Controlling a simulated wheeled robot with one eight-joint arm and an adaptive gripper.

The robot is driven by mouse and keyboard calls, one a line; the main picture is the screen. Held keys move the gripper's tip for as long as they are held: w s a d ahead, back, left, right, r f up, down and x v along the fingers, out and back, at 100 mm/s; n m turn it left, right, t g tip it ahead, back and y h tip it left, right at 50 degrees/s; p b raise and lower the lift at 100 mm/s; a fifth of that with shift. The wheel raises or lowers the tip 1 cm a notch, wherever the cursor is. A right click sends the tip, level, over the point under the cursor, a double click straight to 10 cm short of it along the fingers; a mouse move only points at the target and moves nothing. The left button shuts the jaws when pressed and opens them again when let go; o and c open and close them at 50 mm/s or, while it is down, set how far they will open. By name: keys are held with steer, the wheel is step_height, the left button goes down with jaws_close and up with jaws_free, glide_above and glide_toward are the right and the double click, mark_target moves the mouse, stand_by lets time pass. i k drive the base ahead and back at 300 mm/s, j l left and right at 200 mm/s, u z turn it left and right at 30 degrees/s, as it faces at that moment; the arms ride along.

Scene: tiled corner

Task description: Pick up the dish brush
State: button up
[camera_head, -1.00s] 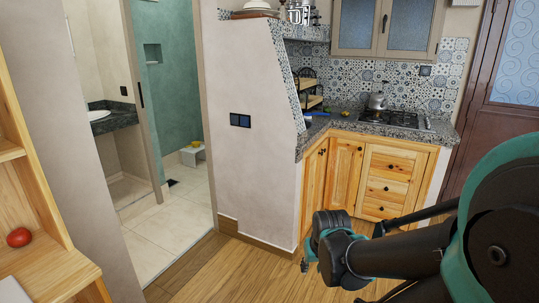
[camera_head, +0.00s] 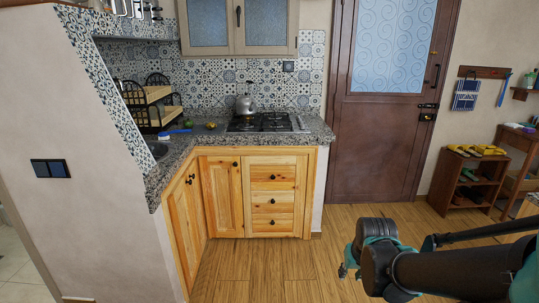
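A small blue and white long object (camera_head: 176,132), which looks like the dish brush, lies on the granite counter (camera_head: 205,143) beside the sink, in front of a two-tier rack. It is too small to make out its bristles. My gripper (camera_head: 346,266) is at the end of my dark arm at the lower right, over the wooden floor. It is well apart from the counter and lower than it. Its fingers are small and partly hidden behind the wrist, so their opening does not show.
A gas hob (camera_head: 262,123) with a kettle (camera_head: 244,104) sits on the counter. A two-tier rack (camera_head: 155,96) stands at the counter's back left. A wall (camera_head: 85,190) borders the counter on the left. Wooden floor (camera_head: 255,265) before the cabinets is clear. A shoe rack (camera_head: 468,180) stands right.

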mark_target(163, 136)
steer(key=i+l+u, duration=0.1)
steer(key=i, duration=0.6)
steer(key=i+l+u, duration=0.1)
steer(key=i, duration=0.6)
